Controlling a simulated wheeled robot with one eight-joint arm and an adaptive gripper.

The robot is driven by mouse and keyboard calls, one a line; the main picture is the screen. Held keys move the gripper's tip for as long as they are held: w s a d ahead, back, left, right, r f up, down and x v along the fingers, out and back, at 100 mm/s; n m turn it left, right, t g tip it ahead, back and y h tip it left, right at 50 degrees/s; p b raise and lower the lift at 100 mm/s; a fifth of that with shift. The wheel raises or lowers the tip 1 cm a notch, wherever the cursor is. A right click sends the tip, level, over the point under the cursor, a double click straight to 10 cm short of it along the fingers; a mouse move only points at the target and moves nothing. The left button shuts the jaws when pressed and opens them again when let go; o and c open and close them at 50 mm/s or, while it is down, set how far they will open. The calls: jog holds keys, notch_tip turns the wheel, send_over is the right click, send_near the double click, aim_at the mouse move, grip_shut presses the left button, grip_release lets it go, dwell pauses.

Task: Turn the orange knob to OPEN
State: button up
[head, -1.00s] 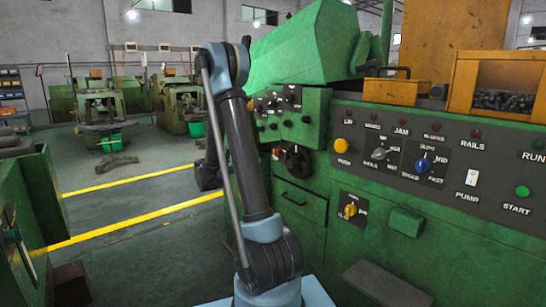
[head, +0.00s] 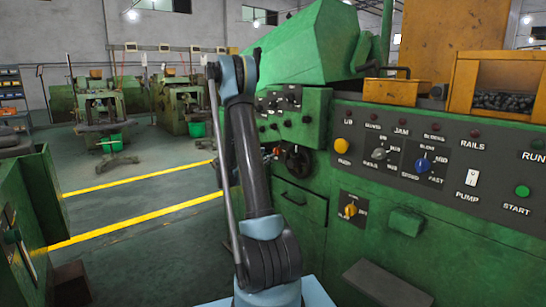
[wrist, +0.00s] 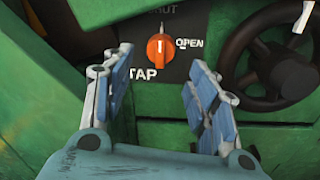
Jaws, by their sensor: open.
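The orange knob (wrist: 160,48) sits on a dark plate on the green machine, with its white mark pointing up toward a partly cut-off label reading "...UT". The word OPEN (wrist: 189,43) is to its right and TAP is at its lower left. In the head view a small orange spot left of the black handwheel looks like the same knob (head: 276,151). My gripper (wrist: 160,70) is open and empty in the wrist view, its blue-padded fingers below and either side of the knob. No contact with the knob shows.
A black handwheel (wrist: 275,60) stands close right of the knob and of my right finger. The large control panel (head: 445,150) with other knobs and buttons is farther right. A green cabinet (head: 40,195) is at the left, with open floor between.

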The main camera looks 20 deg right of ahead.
aim_at(277, 151)
jog(key=x, duration=0.6)
jog(key=shift+d, duration=0.25)
jog(key=shift+c, duration=0.3)
jog(key=c, duration=1)
